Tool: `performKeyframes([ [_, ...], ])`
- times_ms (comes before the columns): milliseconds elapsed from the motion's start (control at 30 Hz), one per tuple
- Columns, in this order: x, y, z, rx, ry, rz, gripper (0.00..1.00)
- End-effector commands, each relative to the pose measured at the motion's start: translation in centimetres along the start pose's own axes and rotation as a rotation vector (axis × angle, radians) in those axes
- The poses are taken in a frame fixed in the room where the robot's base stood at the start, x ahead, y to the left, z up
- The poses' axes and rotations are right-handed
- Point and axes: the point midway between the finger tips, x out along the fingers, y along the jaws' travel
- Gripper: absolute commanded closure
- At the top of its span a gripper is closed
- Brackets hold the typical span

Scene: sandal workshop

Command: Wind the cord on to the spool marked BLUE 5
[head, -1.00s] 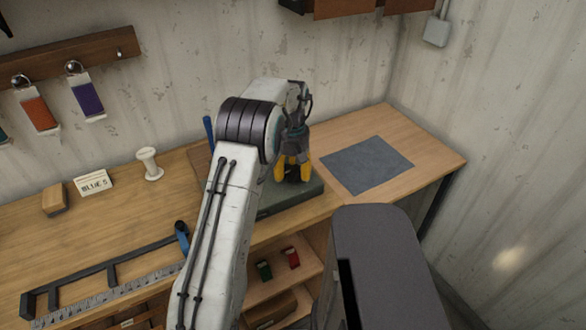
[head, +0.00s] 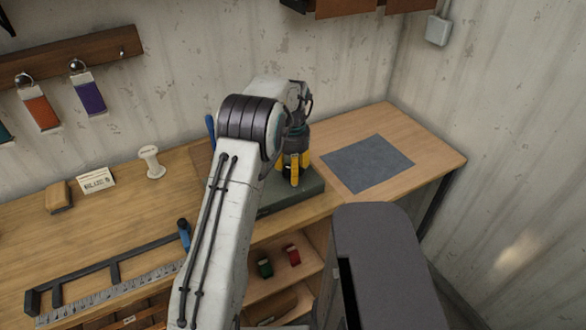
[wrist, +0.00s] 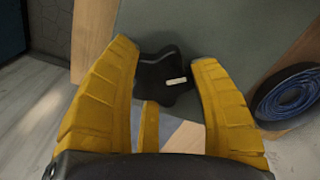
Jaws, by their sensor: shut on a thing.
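A pale empty spool (head: 151,162) stands upright on the bench at the back left, beside a small card (head: 96,180) lettered BLUE 5. My gripper (head: 293,181) points down over a grey-green slab (head: 278,202) on the bench. In the wrist view its yellow fingers (wrist: 171,88) are shut on a black lobed knob (wrist: 158,66) with a white mark. A coil of blue cord (wrist: 297,97) in a dark round holder shows at the right of the wrist view. I see no cord on the pale spool. My arm hides part of the slab.
A grey mat (head: 367,163) lies right of the slab. A wooden block (head: 58,197), a black bar frame (head: 105,270) and a metal ruler (head: 110,303) lie at the left. Green (head: 265,267) and red (head: 292,255) items sit on a shelf below. Coloured tags hang on the wall.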

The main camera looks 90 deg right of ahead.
Motion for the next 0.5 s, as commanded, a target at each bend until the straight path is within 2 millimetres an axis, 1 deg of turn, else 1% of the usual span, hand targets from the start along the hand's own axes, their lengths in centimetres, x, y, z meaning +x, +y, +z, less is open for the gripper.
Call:
performKeyframes([
  [500, -0.16, -0.11, -0.33, 0.489, 0.012, -0.005, 0.74],
])
